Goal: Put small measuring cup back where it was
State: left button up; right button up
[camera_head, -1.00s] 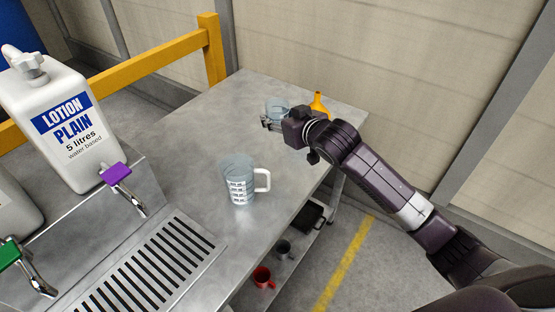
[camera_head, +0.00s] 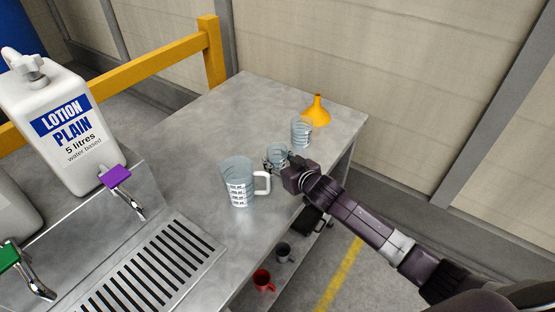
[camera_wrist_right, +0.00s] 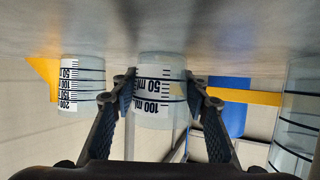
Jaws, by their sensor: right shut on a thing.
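The small measuring cup (camera_head: 277,152) is clear with a white scale. It is upright between the fingers of my right gripper (camera_head: 277,165), over the table just behind the large jug's handle. In the right wrist view the cup (camera_wrist_right: 158,95), marked 50 and 100 ml, sits between both fingers of the gripper (camera_wrist_right: 160,100), which is shut on it. I cannot tell whether its base touches the table. A medium measuring cup (camera_head: 301,133) stands farther back; it also shows in the right wrist view (camera_wrist_right: 82,85). My left gripper is out of view.
A large measuring jug (camera_head: 236,182) with a white handle stands close to the left of the held cup. An orange funnel (camera_head: 317,112) stands near the back right of the metal table (camera_head: 215,120). A drip grate and lotion container (camera_head: 72,125) are at left. The table's back left is clear.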

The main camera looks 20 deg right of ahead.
jog(key=o, duration=1.2)
jog(key=shift+o, duration=0.2)
jog(key=shift+r, duration=0.1)
jog(key=v, duration=1.2)
jog(key=shift+d, duration=0.1)
